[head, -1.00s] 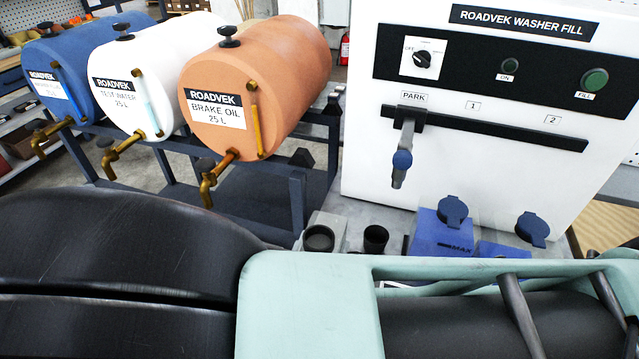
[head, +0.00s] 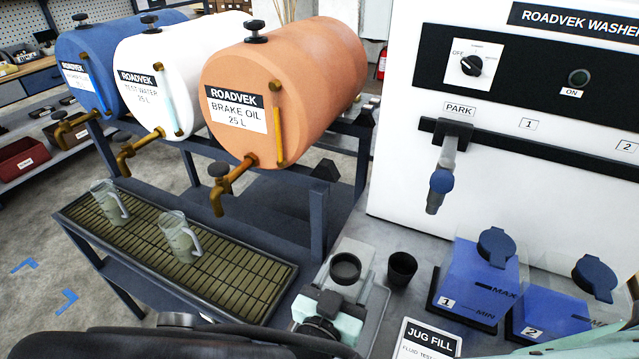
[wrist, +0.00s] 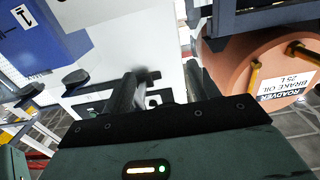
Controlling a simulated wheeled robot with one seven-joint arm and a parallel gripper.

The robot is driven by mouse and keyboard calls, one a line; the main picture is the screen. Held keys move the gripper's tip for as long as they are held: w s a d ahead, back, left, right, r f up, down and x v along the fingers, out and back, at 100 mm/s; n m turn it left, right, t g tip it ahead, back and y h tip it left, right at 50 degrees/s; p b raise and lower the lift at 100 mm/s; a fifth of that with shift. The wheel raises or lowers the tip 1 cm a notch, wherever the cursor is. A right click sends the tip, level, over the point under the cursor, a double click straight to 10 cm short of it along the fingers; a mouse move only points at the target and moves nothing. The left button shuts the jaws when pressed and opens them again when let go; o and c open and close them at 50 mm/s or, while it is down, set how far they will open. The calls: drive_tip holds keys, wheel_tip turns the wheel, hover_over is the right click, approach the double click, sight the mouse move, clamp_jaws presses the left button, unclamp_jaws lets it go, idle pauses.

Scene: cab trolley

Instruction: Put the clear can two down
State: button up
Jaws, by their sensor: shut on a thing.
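The clear can marked 2 (head: 560,316) stands at the lower right in the head view, with blue inside, a clear upper part and a dark blue cap. The clear can marked 1 (head: 478,283) is left of it and looks alike. My gripper (head: 325,304) is low in the middle of the head view, left of both cans and apart from them. In the wrist view its dark fingers (wrist: 160,90) point away from the camera. The thing between them cannot be made out. Can 1 (wrist: 45,35) shows upside down at the upper left there.
A grey block with a black cup (head: 345,268) and another black cup (head: 402,267) stand on the bench near my gripper. A JUG FILL card (head: 427,342) lies in front. The white washer cabinet (head: 400,170) stands behind. Two jugs stand on the drip tray (head: 235,282) at left.

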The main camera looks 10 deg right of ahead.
drive_tip(key=shift+f+b, duration=0.35)
drive_tip(key=shift+f, duration=0.7)
drive_tip(key=shift+f, duration=0.2)
drive_tip(key=o, duration=1.4)
drive_tip(key=shift+c, duration=0.2)
